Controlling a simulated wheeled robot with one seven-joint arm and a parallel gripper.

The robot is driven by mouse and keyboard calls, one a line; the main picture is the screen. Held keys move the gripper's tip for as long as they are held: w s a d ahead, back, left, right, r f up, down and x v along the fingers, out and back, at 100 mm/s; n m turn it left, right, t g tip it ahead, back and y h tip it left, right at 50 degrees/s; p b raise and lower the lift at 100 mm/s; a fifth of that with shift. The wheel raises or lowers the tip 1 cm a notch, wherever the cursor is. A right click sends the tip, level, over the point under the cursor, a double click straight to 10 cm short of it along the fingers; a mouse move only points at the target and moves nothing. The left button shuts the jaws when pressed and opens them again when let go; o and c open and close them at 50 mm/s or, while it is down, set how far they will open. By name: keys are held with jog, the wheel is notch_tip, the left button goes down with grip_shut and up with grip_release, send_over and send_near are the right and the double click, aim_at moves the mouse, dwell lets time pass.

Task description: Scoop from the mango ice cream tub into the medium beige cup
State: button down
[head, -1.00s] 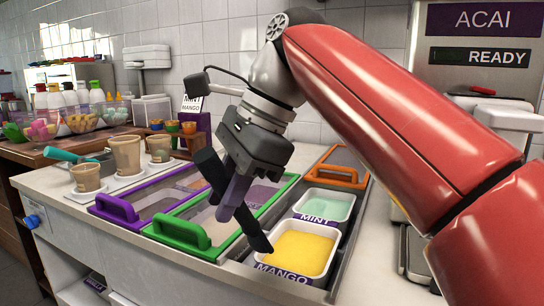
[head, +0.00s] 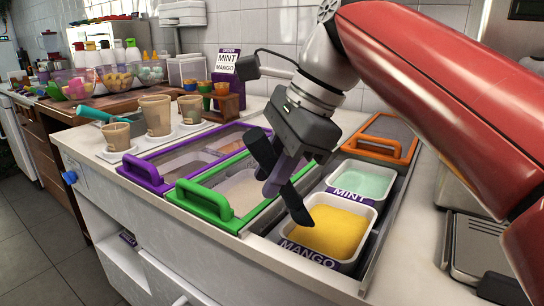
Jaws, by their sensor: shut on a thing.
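The mango tub (head: 369,226) is white, holds smooth yellow ice cream (head: 330,232) and has a purple MANGO label. My gripper (head: 282,172) is shut on a dark, bar-like tool (head: 296,204), seemingly a scoop. The tool slants down to the right, its lower end at the mango tub's left back edge. I cannot tell if it touches the ice cream. Three beige cups stand at the left: a front one (head: 117,136), the largest in the middle (head: 157,116) and a far one (head: 190,109). Which outer cup is the medium one is unclear.
The white mint tub (head: 371,198) sits behind the mango tub. Green (head: 205,203), purple (head: 144,178) and orange (head: 374,146) lid handles stand up around the wells. A teal-handled tool (head: 92,113) lies by the cups. An order sign (head: 227,60) reads mint, mango. The counter's front edge is clear.

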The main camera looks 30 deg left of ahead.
jog(key=f, duration=0.2)
jog(key=w+f+b, duration=0.1)
jog(key=f, duration=0.1)
jog(key=w+f+b, duration=0.1)
jog(key=f, duration=0.1)
jog(key=shift+d, duration=0.1)
jog(key=shift+w, duration=3.25)
jog(key=s+r+n+t+h+p, duration=0.1)
jog(key=s+r, duration=0.3)
jog(key=r, duration=0.6)
jog(key=shift+t+h+p, duration=0.3)
jog(key=shift+t+p, duration=0.2)
jog(key=shift+s, duration=0.1)
